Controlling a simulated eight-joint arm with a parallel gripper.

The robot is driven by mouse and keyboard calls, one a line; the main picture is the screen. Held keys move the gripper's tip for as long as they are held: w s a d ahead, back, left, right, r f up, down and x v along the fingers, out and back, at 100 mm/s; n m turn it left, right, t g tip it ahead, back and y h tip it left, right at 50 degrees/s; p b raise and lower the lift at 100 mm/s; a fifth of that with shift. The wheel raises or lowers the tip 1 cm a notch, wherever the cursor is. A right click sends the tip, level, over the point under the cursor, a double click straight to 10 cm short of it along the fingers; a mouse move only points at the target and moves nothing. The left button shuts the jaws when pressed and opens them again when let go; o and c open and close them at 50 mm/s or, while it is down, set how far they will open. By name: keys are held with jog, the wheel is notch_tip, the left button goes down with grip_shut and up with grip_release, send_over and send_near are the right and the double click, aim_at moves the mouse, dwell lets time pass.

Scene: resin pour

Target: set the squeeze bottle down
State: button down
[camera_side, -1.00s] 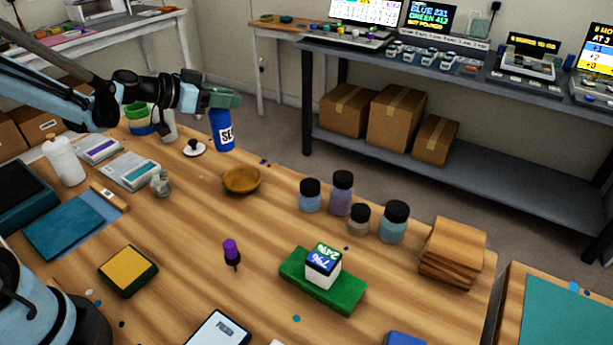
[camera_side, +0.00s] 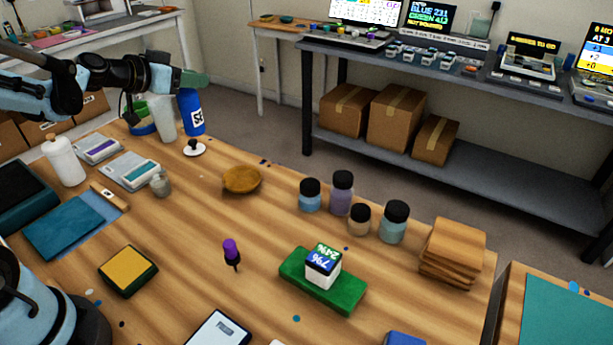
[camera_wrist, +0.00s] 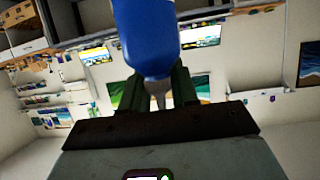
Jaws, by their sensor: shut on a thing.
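The squeeze bottle (camera_side: 193,113) is blue with a white label, and it hangs roughly upright under my gripper (camera_side: 196,80) at the far left part of the bench in the side view. In the wrist view my gripper (camera_wrist: 155,95) has its green fingers on both sides of the blue bottle (camera_wrist: 146,35), shut on it. The bottle's lower end is near the far edge of the bench; I cannot tell whether it touches the top.
A pale cup (camera_side: 161,117) stands just left of the bottle. A white disc with a black knob (camera_side: 195,148) lies just in front of it. A wooden bowl (camera_side: 241,180) and a white bottle (camera_side: 64,160) are nearby. The bench's middle (camera_side: 190,225) has free room.

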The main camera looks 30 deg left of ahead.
jog(key=s+a+f+y, duration=0.1)
jog(key=a+f, duration=1)
jog(key=a, duration=0.3)
jog(key=shift+a+n, duration=0.25)
jog(key=shift+n, duration=0.15)
jog(key=shift+f, duration=0.15)
jog(key=c, duration=1.1)
grip_release()
jog(key=shift+c, duration=0.2)
